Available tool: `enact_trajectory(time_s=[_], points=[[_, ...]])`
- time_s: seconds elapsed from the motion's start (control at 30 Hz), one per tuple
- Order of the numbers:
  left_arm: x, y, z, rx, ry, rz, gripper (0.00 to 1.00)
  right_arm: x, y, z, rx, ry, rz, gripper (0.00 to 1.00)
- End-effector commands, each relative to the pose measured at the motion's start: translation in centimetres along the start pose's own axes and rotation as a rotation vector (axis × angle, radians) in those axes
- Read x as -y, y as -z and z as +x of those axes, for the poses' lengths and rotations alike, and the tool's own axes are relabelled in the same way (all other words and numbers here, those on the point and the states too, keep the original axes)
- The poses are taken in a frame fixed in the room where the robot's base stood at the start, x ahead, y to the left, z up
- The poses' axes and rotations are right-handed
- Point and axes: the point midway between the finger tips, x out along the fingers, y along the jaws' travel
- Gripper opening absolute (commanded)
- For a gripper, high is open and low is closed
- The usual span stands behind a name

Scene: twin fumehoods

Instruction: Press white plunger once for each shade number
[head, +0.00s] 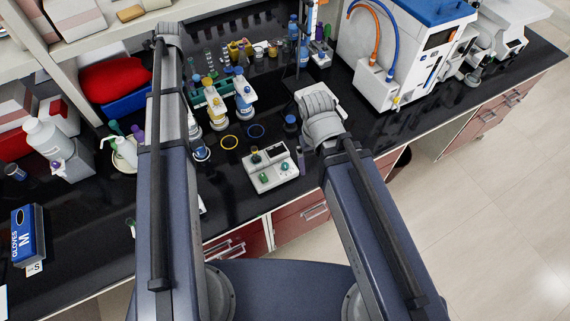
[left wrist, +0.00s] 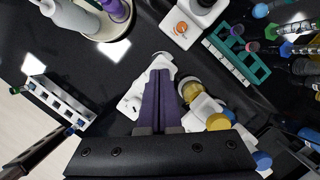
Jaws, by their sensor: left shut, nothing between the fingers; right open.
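My left gripper (left wrist: 162,76) is shut and empty in the left wrist view, its dark purple fingers over a white object (left wrist: 130,104). This object may be the white plunger; the fingers hide part of it, and I cannot tell whether they touch it. In the head view my left arm hides the left gripper. A white bottle top (head: 193,127) shows just right of that arm. My right gripper (head: 301,161) is open, mostly hidden by its own wrist, beside a white box with green knobs (head: 271,170). I can read no shade number.
A white pump bottle (head: 124,152) stands left of my left arm. A glove box (head: 28,236) lies at left. A large white machine (head: 405,60) stands at right.

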Motion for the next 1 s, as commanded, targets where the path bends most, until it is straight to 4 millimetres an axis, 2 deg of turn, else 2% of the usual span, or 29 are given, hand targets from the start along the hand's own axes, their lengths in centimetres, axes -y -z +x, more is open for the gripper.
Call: enact_trajectory(time_s=[0.33, 0.67, 0.87, 1.0], points=[[0.0, 0.5, 1.4, 0.0, 0.0, 0.0, 0.0, 0.1, 0.1, 1.5, 0.0, 0.0, 0.0, 0.93], [0.0, 0.5, 1.4, -0.001, -0.001, 0.0, 0.0, 0.1, 0.1, 1.4, 0.0, 0.0, 0.0, 0.93], [0.0, 0.7, 2.1, -0.001, -0.001, 0.0, 0.0, 0.2, 0.1, 2.1, 0.0, 0.0, 0.0, 0.93], [0.0, 0.6, 1.7, -0.001, -0.001, 0.0, 0.0, 0.2, 0.1, 1.8, 0.0, 0.0, 0.0, 0.93]])
